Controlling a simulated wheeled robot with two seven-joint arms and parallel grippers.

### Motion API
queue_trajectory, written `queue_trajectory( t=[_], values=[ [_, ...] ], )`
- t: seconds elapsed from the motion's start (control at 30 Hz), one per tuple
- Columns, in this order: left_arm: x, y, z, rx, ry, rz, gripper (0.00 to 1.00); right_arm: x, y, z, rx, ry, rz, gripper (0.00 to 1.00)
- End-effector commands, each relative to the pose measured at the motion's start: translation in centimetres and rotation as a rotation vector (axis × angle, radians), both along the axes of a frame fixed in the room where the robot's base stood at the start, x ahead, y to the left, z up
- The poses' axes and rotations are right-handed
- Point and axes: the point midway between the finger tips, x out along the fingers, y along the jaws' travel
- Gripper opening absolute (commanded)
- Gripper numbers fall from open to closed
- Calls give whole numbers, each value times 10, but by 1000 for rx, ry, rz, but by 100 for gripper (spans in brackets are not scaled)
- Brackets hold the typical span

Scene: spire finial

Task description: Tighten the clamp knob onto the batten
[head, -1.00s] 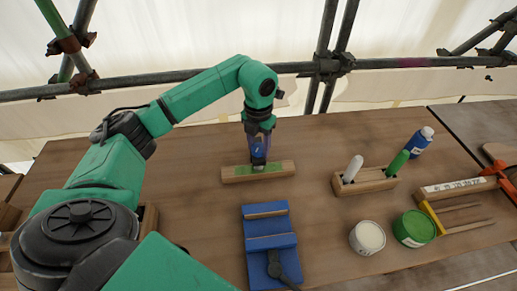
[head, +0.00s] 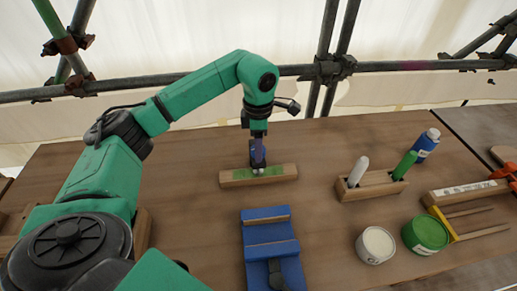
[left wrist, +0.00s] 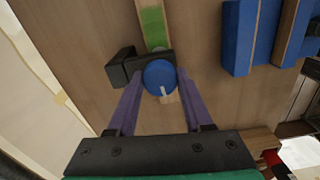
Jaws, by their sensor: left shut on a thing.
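The batten (head: 232,179) is a short wooden strip lying on the bench, with a green patch on its top. It also shows in the left wrist view (left wrist: 152,22), running away under the clamp. My left gripper (head: 258,165) points down over the batten's middle. In the left wrist view its two purple fingers (left wrist: 160,88) are shut on the round blue clamp knob (left wrist: 157,73), which has a white mark. The black clamp body (left wrist: 120,70) sits at the batten beside the knob. Whether the clamp presses on the wood cannot be seen. My right gripper is out of view.
A blue vise-like fixture (head: 267,215) stands in front of the batten. To the right are a wooden holder (head: 370,188) with a white and a green marker, a blue bottle (head: 425,143), a white tin (head: 375,244) and a green tin (head: 426,233). Scaffold poles (head: 200,76) run behind.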

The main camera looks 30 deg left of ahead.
Motion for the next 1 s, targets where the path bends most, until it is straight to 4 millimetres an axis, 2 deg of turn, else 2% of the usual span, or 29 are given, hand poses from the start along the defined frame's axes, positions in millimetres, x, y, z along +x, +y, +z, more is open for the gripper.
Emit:
queue_trajectory(
  t=[1.0],
  values=[
    [1,0,2,0,-7,-959,0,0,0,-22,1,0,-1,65]
  ],
)
